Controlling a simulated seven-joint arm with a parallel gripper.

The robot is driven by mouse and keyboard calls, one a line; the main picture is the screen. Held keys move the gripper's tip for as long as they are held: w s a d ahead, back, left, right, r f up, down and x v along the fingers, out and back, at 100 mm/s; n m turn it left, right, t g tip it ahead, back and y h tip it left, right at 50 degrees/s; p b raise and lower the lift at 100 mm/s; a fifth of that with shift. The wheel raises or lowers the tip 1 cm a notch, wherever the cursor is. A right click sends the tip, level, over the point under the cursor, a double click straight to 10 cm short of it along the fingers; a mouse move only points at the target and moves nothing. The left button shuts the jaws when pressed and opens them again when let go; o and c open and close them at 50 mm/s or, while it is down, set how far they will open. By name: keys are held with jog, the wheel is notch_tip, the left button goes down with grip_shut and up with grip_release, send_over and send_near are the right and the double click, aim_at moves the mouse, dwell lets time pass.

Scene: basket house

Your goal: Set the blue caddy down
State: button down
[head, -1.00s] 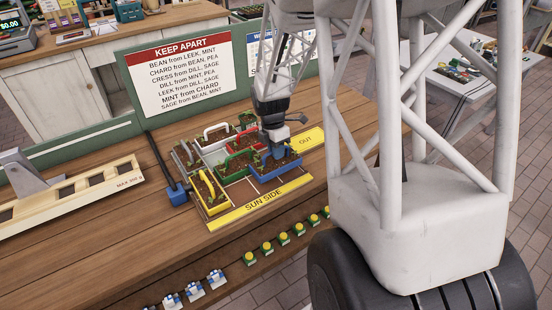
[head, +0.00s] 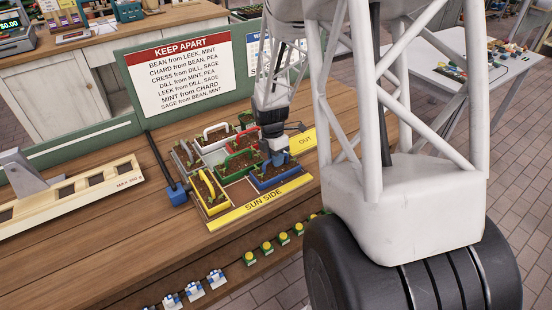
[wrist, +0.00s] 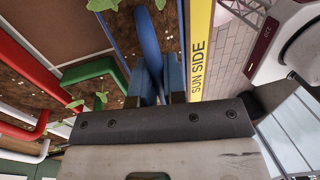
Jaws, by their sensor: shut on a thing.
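The blue caddy (head: 281,180) holds dark soil with small plants and is at the front right of the tray grid, beside the yellow SUN SIDE strip (head: 262,201). My gripper (head: 277,153) is over it, shut on its blue handle. In the wrist view the handle (wrist: 149,35) runs up between the fingers of my gripper (wrist: 159,88), above the soil. The caddy looks level, in or just above its cell. Its underside is hidden, so I cannot tell whether it rests fully.
A yellow caddy (head: 212,207) stands front left, with an empty cell between it and the blue one. Green (head: 226,170), red and white caddies stand close behind. The yellow OUT strip (head: 303,141) is at the right. A KEEP APART sign (head: 184,75) stands behind.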

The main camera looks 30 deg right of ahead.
jog(key=shift+f, duration=0.1)
jog(key=c, duration=1.2)
grip_release()
jog(key=r, duration=0.4)
jog(key=w+r, duration=0.1)
jog(key=r, duration=0.3)
jog(key=w+r, duration=0.1)
jog(key=r, duration=0.3)
jog(key=shift+w, duration=0.15)
jog(key=shift+a+r, duration=0.1)
